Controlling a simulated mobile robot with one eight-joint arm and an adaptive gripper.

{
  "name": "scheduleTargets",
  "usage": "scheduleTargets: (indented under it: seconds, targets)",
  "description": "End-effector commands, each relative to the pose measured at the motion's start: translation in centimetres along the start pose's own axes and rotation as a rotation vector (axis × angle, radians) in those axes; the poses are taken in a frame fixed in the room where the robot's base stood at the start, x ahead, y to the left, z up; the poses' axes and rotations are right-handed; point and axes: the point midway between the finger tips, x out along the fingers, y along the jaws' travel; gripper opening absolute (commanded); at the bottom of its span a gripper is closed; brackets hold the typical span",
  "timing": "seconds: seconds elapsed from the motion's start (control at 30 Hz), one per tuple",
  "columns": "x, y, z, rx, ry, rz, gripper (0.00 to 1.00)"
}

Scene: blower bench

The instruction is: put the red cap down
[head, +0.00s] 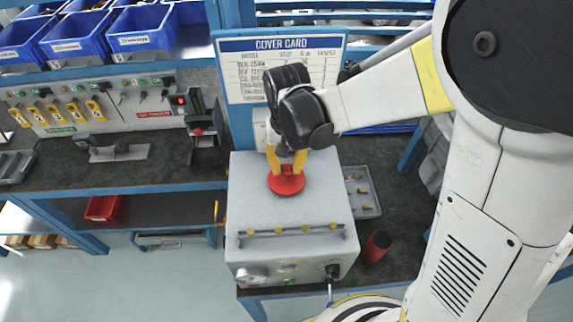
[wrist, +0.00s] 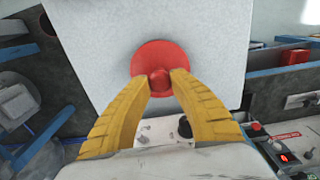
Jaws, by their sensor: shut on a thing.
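The red cap (head: 286,182) is a round disc with a small knob on top. It is over the top of the grey blower box (head: 325,205), towards its back middle; I cannot tell whether it touches the surface. My gripper (head: 287,170) reaches down from above, its yellow fingers shut on the cap's knob. In the wrist view the red cap (wrist: 160,65) shows between the fingertips of my gripper (wrist: 159,82), with the box's pale top (wrist: 110,35) behind it.
A small tray (head: 368,204) and a red cylinder (head: 377,246) are right of the box. A cover card (head: 280,45) stands behind it. A bench panel with switches (head: 100,105) and blue bins (head: 140,40) are to the left. The box top around the cap is clear.

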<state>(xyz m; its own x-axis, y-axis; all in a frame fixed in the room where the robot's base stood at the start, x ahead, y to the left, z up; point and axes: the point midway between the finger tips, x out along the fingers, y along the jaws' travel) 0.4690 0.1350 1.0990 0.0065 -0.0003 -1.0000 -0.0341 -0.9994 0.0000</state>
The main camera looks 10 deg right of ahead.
Motion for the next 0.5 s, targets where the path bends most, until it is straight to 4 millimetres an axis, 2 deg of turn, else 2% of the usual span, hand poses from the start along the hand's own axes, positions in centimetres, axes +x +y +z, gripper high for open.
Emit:
scheduleTargets:
  seconds: [0.03,0.07,0.1,0.37,0.5]
  targets:
    - [0.30,0.00,0.00,0.000,0.000,0.000,0.00]
    - [0.18,0.00,-0.01,0.000,0.000,0.000,0.36]
    - [0.13,0.00,-0.01,0.000,0.000,0.000,0.47]
    - [0.09,0.00,0.00,0.000,0.000,0.000,0.47]
    - [-0.55,0.00,-0.01,0.000,0.000,0.000,0.47]
